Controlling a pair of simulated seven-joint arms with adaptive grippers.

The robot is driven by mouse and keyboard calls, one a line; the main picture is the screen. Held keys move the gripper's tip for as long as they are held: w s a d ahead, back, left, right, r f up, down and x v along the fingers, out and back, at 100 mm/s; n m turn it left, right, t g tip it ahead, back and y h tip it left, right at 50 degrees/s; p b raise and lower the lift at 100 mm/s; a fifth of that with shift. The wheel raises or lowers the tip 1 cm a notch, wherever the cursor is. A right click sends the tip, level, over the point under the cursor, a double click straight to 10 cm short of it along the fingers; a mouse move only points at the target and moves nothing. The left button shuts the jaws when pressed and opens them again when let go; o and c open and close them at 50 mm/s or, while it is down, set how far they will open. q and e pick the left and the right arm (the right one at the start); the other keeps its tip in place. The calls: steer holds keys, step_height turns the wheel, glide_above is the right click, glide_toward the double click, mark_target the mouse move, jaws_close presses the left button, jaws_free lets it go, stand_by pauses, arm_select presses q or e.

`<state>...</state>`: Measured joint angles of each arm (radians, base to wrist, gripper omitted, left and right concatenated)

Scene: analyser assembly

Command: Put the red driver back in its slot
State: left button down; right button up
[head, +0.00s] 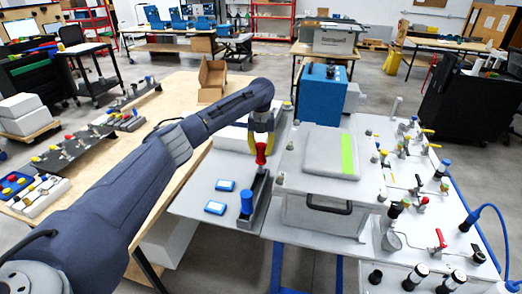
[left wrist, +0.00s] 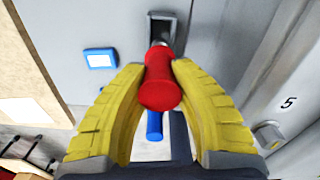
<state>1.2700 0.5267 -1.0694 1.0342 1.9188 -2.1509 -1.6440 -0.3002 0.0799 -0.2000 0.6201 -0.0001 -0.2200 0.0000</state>
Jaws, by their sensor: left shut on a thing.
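The red driver (head: 261,153) is upright between the yellow fingers of my left gripper (head: 262,143), above the far end of a dark holder (head: 259,190). In the left wrist view the red handle (left wrist: 161,80) sits between both fingers, which are shut on it. A dark-framed opening (left wrist: 170,18) shows just beyond the handle. I cannot tell whether the driver's tip is inside the holder. A blue driver (head: 246,203) stands at the near end of the holder; it also shows in the left wrist view (left wrist: 154,126), partly hidden. My right gripper is not in view.
Two small blue-framed pieces (head: 225,185) (head: 214,207) lie on the grey panel left of the holder. A grey case (head: 320,210) with a black handle stands close on the right. A blue box (head: 322,95) stands behind.

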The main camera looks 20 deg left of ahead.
mark_target(261, 162)
arm_select(q)
steer(key=shift+f, duration=3.2)
steer(key=c, duration=1.3)
jaws_free()
steer(key=shift+o, duration=0.6)
steer(key=o, duration=0.5)
step_height(261, 162, up, 12)
